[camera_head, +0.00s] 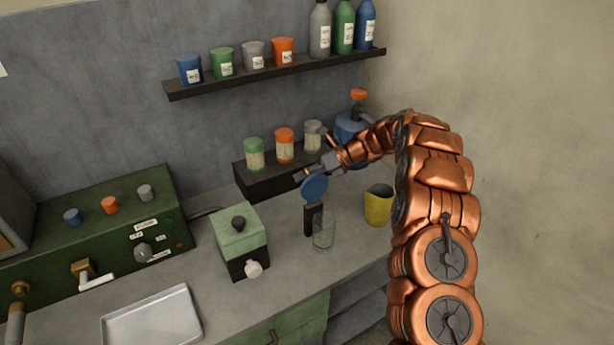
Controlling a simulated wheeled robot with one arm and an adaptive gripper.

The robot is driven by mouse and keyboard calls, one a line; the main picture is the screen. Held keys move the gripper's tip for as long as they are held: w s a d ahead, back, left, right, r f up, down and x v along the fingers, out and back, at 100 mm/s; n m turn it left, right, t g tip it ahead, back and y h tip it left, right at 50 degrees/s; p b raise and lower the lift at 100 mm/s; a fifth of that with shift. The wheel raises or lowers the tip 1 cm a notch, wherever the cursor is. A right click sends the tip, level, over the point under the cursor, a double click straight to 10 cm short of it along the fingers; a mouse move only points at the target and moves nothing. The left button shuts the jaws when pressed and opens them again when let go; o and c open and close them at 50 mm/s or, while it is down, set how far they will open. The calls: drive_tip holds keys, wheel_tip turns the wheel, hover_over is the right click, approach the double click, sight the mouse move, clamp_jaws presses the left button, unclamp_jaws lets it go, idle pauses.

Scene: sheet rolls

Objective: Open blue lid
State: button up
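A round blue lid-like disc (315,187) stands tilted over the counter, its flat face toward the camera. A dark upright block (313,220) is directly below it, beside a clear glass container (325,236). My gripper (312,171) comes in from the right and its fingers are just above the disc. They overlap its upper edge in the picture; whether they touch or grip it cannot be told. A blue vessel (349,125) with an orange top stands behind my gripper, partly hidden by my arm.
Jars with green (254,153), orange (285,145) and grey lids stand on a low black shelf (266,181). A yellow cup (378,205) is right of the glass, close to my arm. A green-and-black box (239,243) and metal tray (152,325) are left.

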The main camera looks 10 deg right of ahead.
drive_tip(key=shift+r, duration=0.15)
drive_tip(key=v, duration=1.2)
drive_tip(key=s+a+r+n+g+h, duration=0.1)
drive_tip(key=s+a+r+n, duration=0.2)
drive_tip(key=s+n, duration=0.35)
drive_tip(key=s+a+r+n+g+h, duration=0.1)
drive_tip(key=s+a+r+n+h, duration=0.2)
drive_tip(key=s, duration=0.6)
drive_tip(key=s+a+r+n+g, duration=0.1)
drive_tip(key=s+a+r+n, duration=0.1)
drive_tip(key=s+a+n, duration=0.4)
drive_tip(key=s+d+f+n+h, duration=0.1)
drive_tip(key=s+d+n+h, duration=0.1)
drive_tip(key=s, duration=0.8)
drive_tip(key=s+d+f+n+h+b, duration=0.1)
drive_tip(key=s+d+n, duration=0.4)
drive_tip(key=s, duration=0.5)
drive_tip(key=s+d+f+n+h+b, duration=0.1)
drive_tip(key=s+d+f+n+h, duration=0.2)
drive_tip(key=s+n, duration=0.3)
drive_tip(key=s+d+h, duration=0.1)
drive_tip(key=s, duration=0.3)
